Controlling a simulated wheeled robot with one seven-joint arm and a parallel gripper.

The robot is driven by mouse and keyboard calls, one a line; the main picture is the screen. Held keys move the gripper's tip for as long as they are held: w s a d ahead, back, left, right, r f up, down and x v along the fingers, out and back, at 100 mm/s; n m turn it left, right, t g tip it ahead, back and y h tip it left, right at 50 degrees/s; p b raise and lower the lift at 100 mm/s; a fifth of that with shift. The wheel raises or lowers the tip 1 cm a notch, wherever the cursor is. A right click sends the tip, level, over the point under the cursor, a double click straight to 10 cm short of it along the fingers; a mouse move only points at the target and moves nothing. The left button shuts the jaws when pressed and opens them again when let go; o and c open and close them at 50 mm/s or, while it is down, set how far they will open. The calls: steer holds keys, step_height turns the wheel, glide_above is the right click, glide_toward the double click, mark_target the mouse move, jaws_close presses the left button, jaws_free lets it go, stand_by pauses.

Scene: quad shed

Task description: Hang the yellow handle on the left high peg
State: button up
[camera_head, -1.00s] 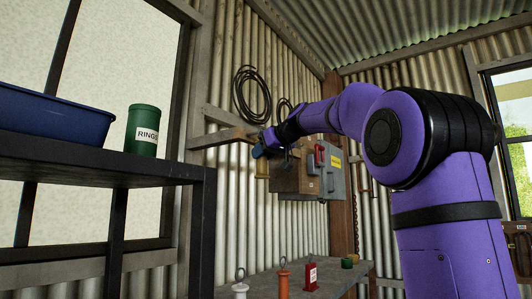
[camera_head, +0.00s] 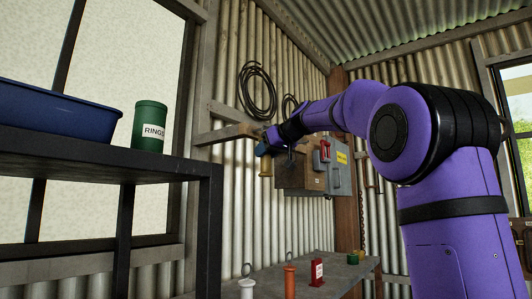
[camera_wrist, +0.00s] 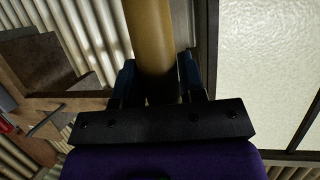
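My gripper (camera_head: 264,149) is shut on the yellow handle (camera_head: 266,166), beside the left edge of a brown wall board (camera_head: 290,178). In the wrist view the yellow handle (camera_wrist: 150,40) stands between the two fingers (camera_wrist: 158,88), and its far end runs out of the picture. The handle hangs below the fingers in the head view. The brown board shows at the left of the wrist view (camera_wrist: 35,65). The left high peg cannot be told apart clearly; my gripper and wrist cover part of that area.
A grey box with a red lever (camera_head: 340,178) is right of the board. A white handle (camera_head: 246,289), orange handle (camera_head: 289,282) and red labelled piece (camera_head: 316,272) stand on the low bench (camera_head: 335,286). A dark shelf (camera_head: 170,166) with a green RINGS can (camera_head: 150,127) stands left.

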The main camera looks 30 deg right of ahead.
steer(key=o, duration=0.4)
steer(key=v, duration=1)
steer(key=shift+s+r, duration=0.25)
steer(key=shift+s, duration=0.1)
steer(key=s+a+f+m+g, duration=0.1)
steer(key=s+a+f+g, duration=0.1)
steer(key=s+a+f, duration=0.35)
steer(key=s+a+f+g, duration=0.1)
steer(key=s+a+f, duration=0.15)
steer(key=f, duration=0.55)
steer(key=s+a+f+m+g, duration=0.1)
steer(key=s+a+f+g, duration=0.1)
steer(key=s+a+f, duration=0.3)
steer(key=s+a+f+g+h, duration=0.1)
steer(key=s+f, duration=0.6)
steer(key=f, duration=0.5)
steer(key=s+a+f+g+h, duration=0.1)
steer(key=s+a+f+g, duration=0.1)
steer(key=s+f, duration=0.5)
step_height(320, 180, down, 5)
steer(key=shift+f+h, duration=0.15)
steer(key=shift+h, duration=0.15)
